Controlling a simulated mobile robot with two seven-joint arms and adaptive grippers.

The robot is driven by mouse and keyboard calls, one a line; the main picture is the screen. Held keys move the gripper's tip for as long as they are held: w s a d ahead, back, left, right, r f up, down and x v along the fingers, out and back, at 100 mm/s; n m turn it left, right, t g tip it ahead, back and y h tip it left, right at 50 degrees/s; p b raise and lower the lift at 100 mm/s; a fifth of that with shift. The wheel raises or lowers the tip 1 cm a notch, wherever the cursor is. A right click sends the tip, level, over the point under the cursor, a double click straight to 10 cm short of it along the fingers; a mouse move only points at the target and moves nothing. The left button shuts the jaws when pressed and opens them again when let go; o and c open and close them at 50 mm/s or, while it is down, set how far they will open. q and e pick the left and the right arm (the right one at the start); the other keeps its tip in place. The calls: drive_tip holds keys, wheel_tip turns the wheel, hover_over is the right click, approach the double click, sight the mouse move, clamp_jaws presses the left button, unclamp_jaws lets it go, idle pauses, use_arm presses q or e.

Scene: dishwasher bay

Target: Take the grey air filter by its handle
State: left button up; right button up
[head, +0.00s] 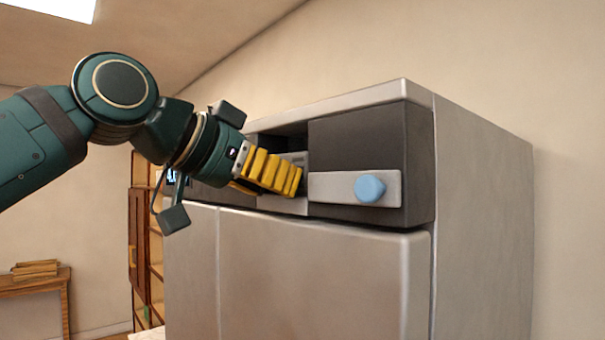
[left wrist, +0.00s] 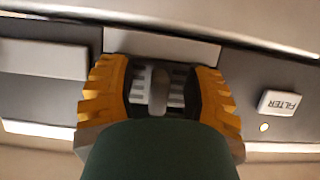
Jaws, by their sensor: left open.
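The grey air filter (left wrist: 176,86) is a light slatted block with a rounded grey handle (left wrist: 157,92) standing out at its middle. It sits in an opening in the machine's dark front panel; in the head view a bit of the filter (head: 298,158) shows past the fingers. My left gripper (head: 272,172) is at this opening, its yellow fingers open. In the left wrist view the fingers (left wrist: 160,82) stand on either side of the handle, with gaps between. My dark green gripper body hides the lower part of the view. My right gripper is not in view.
A light panel with a blue knob (head: 370,188) is right of the opening. The steel door (head: 320,275) is below. A wooden desk (head: 35,285) stands far left.

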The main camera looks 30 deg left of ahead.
use_arm(q)
clamp_jaws()
drive_tip(key=shift+r, duration=0.1)
idle(0.3)
